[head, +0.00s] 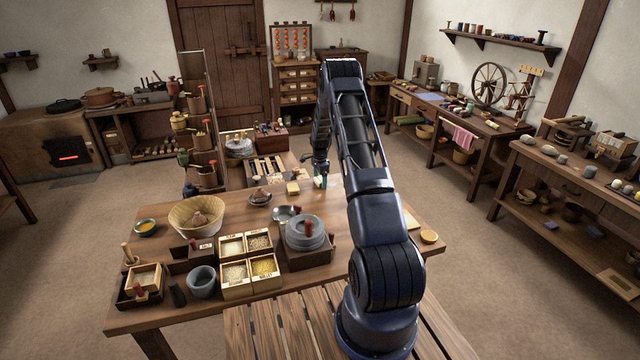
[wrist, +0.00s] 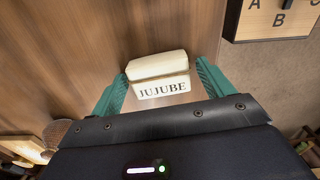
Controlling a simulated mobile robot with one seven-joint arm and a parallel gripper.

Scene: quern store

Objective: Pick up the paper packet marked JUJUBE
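The paper packet marked JUJUBE (wrist: 158,77) is a cream-white block with dark lettering, on a brown wooden surface in the wrist view. My gripper (wrist: 161,80) is open, its two teal fingers on either side of the packet. A narrow gap seems to show at each side, and I see no clear contact. In the head view my gripper (head: 320,178) is low over the far part of the table, and its fingers mostly hide what is beneath them.
A pale yellow block (head: 293,188) stands just left of my gripper. A grey quern (head: 304,232), a wooden bowl (head: 186,222) and grain boxes fill the nearer table (head: 180,315). A lettered board (wrist: 270,18) shows at upper right in the wrist view.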

